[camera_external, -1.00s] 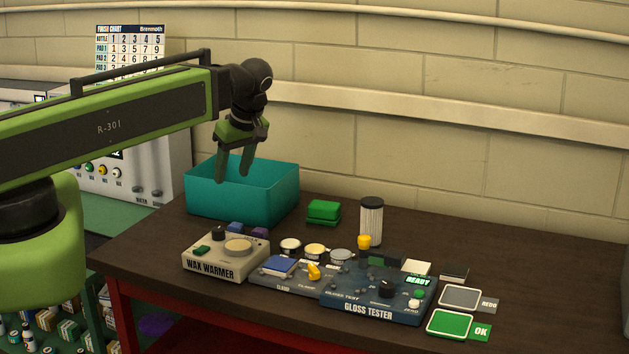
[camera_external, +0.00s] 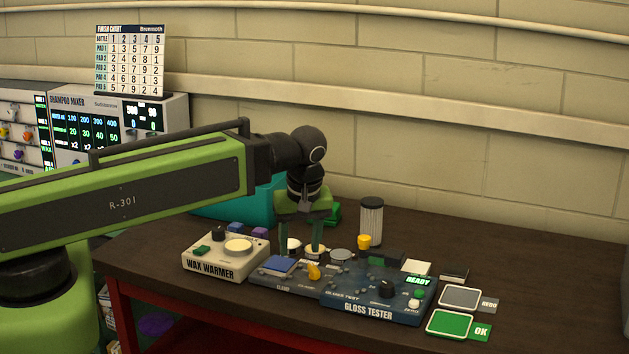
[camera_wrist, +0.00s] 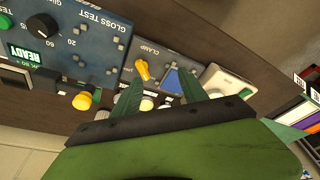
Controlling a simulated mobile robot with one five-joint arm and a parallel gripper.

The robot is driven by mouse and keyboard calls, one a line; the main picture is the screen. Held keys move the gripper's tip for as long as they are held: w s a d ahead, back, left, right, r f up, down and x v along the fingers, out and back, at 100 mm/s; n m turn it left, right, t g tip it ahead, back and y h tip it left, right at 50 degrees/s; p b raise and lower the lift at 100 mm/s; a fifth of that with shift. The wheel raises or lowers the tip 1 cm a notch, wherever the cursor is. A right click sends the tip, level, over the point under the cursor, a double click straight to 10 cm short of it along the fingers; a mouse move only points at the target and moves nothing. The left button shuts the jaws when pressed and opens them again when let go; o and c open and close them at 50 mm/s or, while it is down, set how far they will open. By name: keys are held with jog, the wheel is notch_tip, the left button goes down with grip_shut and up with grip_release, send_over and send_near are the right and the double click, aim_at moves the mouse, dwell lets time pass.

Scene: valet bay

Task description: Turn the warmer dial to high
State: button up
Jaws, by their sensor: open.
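The wax warmer (camera_external: 226,257) is a beige box at the left of the dark table, with a black dial (camera_external: 218,234), a green switch (camera_external: 201,250) and a round pale top plate (camera_external: 238,246). The dial's setting is too small to read. My gripper (camera_external: 300,252) is open and empty, pointing down to the right of the warmer, over the small round tins behind the clamp. In the wrist view my gripper's green fingers (camera_wrist: 162,92) are spread apart, and part of the warmer (camera_wrist: 226,86) shows to their right.
The blue gloss tester (camera_external: 375,300) and the clamp unit with a yellow lever (camera_external: 314,271) stand right of the warmer. A teal bin (camera_external: 230,205), green blocks (camera_external: 333,213) and a ribbed canister (camera_external: 371,222) stand behind.

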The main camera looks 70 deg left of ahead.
jog(key=d, duration=0.1)
jog(key=w+d+f+m, duration=0.1)
jog(key=d+f+m+b, duration=0.1)
jog(key=d, duration=0.1)
jog(key=shift+w+t+h, duration=0.2)
jog(key=shift+t+h, duration=0.1)
jog(key=shift+h, duration=0.1)
